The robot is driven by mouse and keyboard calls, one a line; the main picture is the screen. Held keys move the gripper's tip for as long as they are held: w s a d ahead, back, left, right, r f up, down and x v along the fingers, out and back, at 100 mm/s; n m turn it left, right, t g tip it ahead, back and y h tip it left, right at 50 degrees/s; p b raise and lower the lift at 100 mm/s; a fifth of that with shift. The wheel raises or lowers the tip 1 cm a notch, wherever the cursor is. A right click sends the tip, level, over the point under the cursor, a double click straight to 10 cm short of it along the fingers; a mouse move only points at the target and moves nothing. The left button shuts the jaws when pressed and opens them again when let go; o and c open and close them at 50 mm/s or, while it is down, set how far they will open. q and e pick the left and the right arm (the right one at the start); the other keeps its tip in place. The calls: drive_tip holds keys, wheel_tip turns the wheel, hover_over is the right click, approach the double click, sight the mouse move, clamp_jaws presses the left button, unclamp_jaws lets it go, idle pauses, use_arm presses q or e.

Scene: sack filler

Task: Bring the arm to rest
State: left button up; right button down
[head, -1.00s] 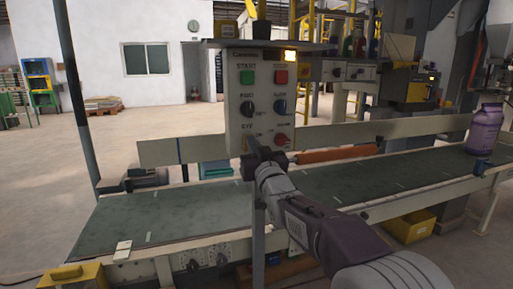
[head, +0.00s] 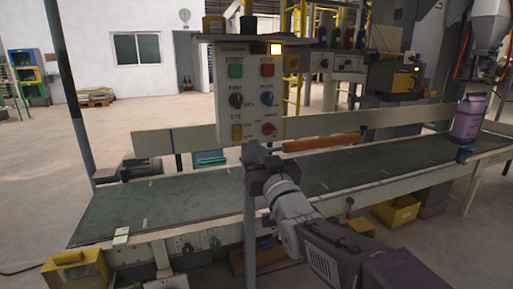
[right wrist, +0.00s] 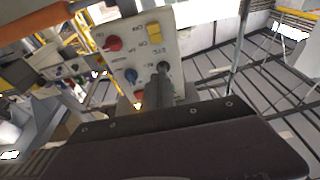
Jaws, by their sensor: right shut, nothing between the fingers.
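My right arm comes in from the lower right in the head view. Its gripper (head: 252,156) is shut and empty, just below the lower edge of the control panel (head: 248,112). I cannot tell if it touches the panel. The panel carries a green START button (head: 236,71), a red STOP button (head: 267,70), a black knob (head: 236,100), a blue knob (head: 267,99), a yellow EYE switch (head: 237,132) and a red knob (head: 269,129). In the right wrist view the panel (right wrist: 150,55) shows upside down beyond the gripper. My left gripper is out of view.
A long green conveyor belt (head: 160,205) runs behind and below the arm. A purple sack (head: 469,118) stands upright at its right end. An orange roller (head: 322,143) lies along the far rail. A lamp (head: 277,49) on the panel is lit. Yellow bins (head: 77,270) sit low in front.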

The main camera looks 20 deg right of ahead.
wheel_tip(320, 180, down, 23)
drive_tip(key=s+g+p, duration=0.2)
drive_tip(key=g+p, duration=0.1)
drive_tip(key=g, duration=0.6)
drive_tip(key=s+f+g, duration=1)
drive_tip(key=s+f, duration=0.6)
drive_tip(key=s, duration=0.3)
wheel_tip(320, 180, up, 38)
drive_tip(key=s+p, duration=0.2)
drive_tip(key=p, duration=3.6)
drive_tip(key=shift+a+f+m+g+h, duration=0.15)
drive_tip(key=shift+m+g+h, duration=0.15)
drive_tip(key=shift+g, duration=0.1)
